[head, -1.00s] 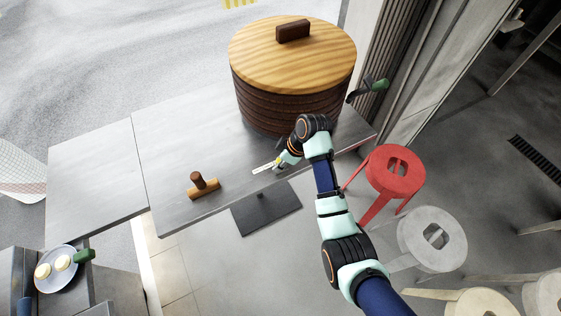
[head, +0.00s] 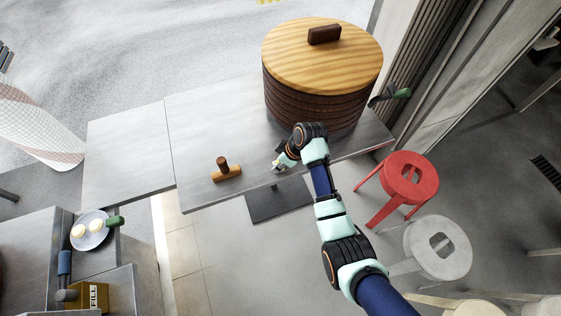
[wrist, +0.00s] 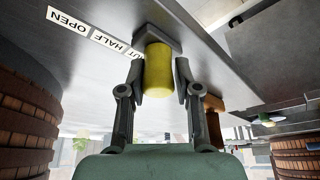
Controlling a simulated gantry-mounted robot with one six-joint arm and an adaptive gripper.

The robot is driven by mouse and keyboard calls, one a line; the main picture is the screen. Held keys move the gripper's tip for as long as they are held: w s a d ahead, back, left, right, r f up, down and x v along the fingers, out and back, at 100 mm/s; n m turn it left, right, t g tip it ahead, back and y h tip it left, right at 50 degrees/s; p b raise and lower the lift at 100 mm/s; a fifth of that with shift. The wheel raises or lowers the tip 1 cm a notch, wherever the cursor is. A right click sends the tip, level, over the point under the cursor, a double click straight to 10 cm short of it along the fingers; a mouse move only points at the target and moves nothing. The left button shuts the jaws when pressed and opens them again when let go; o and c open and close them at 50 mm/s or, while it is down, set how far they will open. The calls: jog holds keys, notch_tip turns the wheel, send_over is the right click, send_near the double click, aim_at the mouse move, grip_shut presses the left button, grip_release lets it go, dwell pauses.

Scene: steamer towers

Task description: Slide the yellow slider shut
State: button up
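The yellow slider knob (wrist: 157,72) is a cylinder standing out from a grey block, between the two fingers of my gripper (wrist: 160,75) in the wrist view. The left finger lies against or very near it; a narrow gap shows on the right, so the fingers are around it but not clearly clamped. A white label strip (wrist: 95,35) beside it reads OPEN, HALF and a partly covered word ending in UT. The knob is at that covered end. In the head view my gripper (head: 280,165) is at the table's front edge and hides most of the slider.
A large round steamer (head: 320,95) with a wooden lid stands behind my gripper on the grey table (head: 215,130). A wooden T-shaped handle (head: 227,173) lies left of my gripper. A red stool (head: 408,178) and a grey stool (head: 438,248) stand to the right.

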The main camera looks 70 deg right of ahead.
jog(key=o, duration=0.3)
jog(key=shift+w+a, duration=0.15)
jog(key=v, duration=1.2)
